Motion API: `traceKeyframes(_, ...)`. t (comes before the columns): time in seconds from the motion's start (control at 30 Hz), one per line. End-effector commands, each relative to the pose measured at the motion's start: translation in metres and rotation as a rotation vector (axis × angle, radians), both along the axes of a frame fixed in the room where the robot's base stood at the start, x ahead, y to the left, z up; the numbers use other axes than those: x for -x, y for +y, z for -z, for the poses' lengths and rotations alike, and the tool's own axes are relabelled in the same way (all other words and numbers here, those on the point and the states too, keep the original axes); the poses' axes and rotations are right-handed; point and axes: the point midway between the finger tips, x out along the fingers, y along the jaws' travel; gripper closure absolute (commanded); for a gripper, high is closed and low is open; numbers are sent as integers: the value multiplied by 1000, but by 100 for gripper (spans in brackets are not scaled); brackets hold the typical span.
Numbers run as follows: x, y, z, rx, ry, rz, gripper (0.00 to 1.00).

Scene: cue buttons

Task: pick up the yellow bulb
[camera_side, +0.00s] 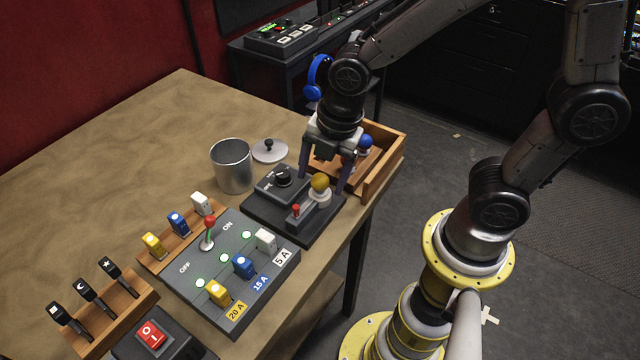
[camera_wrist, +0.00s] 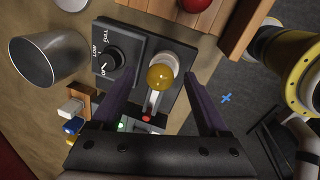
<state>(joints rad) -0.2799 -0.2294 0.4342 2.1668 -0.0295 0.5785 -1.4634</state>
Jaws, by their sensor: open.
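The yellow bulb (camera_side: 320,182) stands upright in a pale socket on a dark dimmer box (camera_side: 262,218) near the table's right edge. In the wrist view the yellow bulb (camera_wrist: 160,76) shows from above. My gripper (camera_side: 323,186) points down over it, open, with one dark finger on each side. In the wrist view the bulb lies between the fingertips of my gripper (camera_wrist: 158,78), with a gap visible on both sides. I cannot tell exactly how low the fingertips are beside the bulb.
A wooden tray (camera_side: 396,160) behind my gripper holds a blue bulb (camera_side: 365,141); a red bulb (camera_wrist: 194,4) shows in the wrist view. A metal can (camera_side: 232,166), a lid (camera_side: 270,151) and a switch panel (camera_side: 190,284) stand left. Bare tabletop lies farther left.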

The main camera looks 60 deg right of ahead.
Motion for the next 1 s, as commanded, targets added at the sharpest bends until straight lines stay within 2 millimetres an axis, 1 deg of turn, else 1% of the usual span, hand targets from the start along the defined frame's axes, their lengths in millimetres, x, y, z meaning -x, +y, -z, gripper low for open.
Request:
traceKeyframes(0.07, 0, 0, 4, 0, 1, 0, 22)
traceKeyframes(0.27, -1, 0, 4, 0, -1, 0, 22)
traceKeyframes(0.37, -1, 0, 4, 0, -1, 0, 38)
traceKeyframes(0.4, -1, 0, 4, 0, -1, 0, 45)
traceKeyframes(0.47, -1, 0, 4, 0, -1, 0, 56)
traceKeyframes(0.6, -1, 0, 4, 0, -1, 0, 81)
traceKeyframes(0.67, -1, 0, 3, 0, -1, 0, 92)
traceKeyframes(0.7, -1, 0, 3, 0, -1, 0, 99)
traceKeyframes(1.0, -1, 0, 3, 0, -1, 0, 100)
